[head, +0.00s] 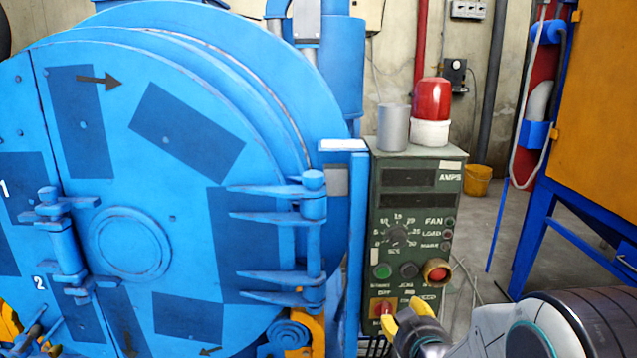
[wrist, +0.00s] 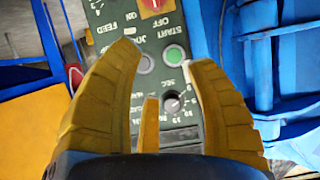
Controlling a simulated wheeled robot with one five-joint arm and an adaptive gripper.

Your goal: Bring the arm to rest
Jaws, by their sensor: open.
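My gripper (head: 404,316) is low at the right of centre in the head view, its yellow fingers in front of the lower edge of the green control box (head: 376,215). In the wrist view my gripper (wrist: 165,55) is open, with nothing between its fingers. The box face (wrist: 120,22) shows upside down beyond them. It carries a green button (wrist: 173,54), a dial (wrist: 172,103) and a red switch (wrist: 155,5). That red switch (head: 381,308) is just left of the fingers in the head view; contact cannot be told.
A blue drum machine (head: 185,215) with a closed round door and hinge (head: 313,235) fills the left. A grey cylinder (head: 393,127) and a red beacon (head: 431,100) stand on the box.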

